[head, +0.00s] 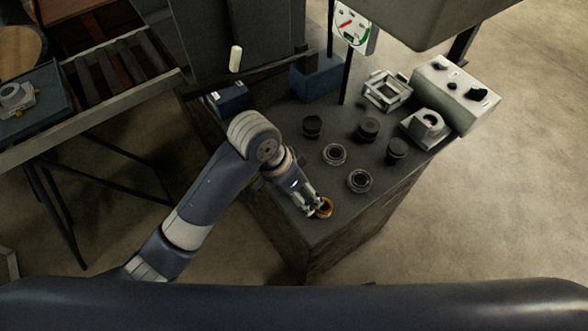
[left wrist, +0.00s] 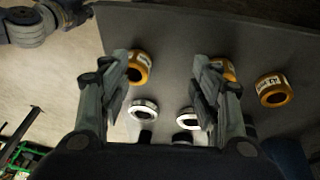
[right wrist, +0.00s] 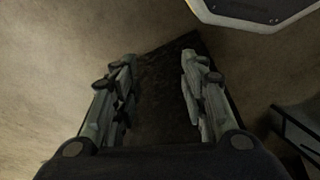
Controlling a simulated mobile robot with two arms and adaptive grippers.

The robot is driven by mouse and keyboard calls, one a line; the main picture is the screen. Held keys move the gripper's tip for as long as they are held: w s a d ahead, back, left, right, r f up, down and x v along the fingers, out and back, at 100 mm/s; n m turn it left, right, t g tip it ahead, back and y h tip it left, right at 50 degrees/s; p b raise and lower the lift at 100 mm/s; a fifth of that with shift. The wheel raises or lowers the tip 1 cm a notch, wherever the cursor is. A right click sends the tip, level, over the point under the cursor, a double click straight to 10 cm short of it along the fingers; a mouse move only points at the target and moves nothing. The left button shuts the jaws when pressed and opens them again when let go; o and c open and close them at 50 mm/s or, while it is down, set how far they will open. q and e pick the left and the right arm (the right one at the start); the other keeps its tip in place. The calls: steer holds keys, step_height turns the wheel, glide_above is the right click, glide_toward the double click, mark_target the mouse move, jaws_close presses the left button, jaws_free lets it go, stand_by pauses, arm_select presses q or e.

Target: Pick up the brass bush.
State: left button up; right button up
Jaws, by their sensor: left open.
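A brass-coloured bush (head: 325,208) sits at the near edge of the dark bench top in the head view, right at the fingertips of my left gripper (head: 316,203). In the left wrist view three brass-coloured rings with pale labels show: one (left wrist: 141,68) near the left finger, one (left wrist: 229,72) partly hidden behind the right finger, and one (left wrist: 272,90) further right. My left gripper (left wrist: 165,75) is open, with bare bench between its fingers. My right gripper (right wrist: 157,70) is open and empty, seen only in the right wrist view.
Ringed parts (head: 359,181) and dark cylinders (head: 312,126) stand on the bench (head: 290,230). A square frame (head: 386,90), a grey block (head: 425,127) and a pale box (head: 455,92) stand at its far right. A grey housing (head: 430,20) overhangs the back.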

arm_select(q)
steer(key=w+a+r+m+y, duration=0.1)
steer(key=w+r+m+y, duration=0.3)
steer(key=w+r, duration=0.3)
steer(key=shift+g, duration=0.4)
steer(key=f, duration=0.2)
steer(key=f+p, duration=0.1)
steer(key=f, duration=0.2)
steer(key=shift+w+a+f, duration=0.15)
steer(key=shift+w, duration=0.05)
steer(key=shift+w+f+p, duration=0.15)
steer(key=shift+f+p, duration=0.3)
steer(key=shift+f, duration=0.9)
steer(key=shift+w+f+p, duration=0.1)
steer(key=shift+f+p, duration=0.35)
steer(key=shift+f, duration=0.9)
steer(key=c, duration=1.2)
arm_select(e)
steer(key=s+d+f, duration=0.1)
steer(key=s+f, duration=0.3)
steer(key=s, duration=0.3)
steer(key=s+d+f+g, duration=0.1)
steer(key=s+f, duration=0.3)
steer(key=s, duration=0.2)
steer(key=shift+s+d, duration=0.15)
steer(key=shift+s, duration=0.25)
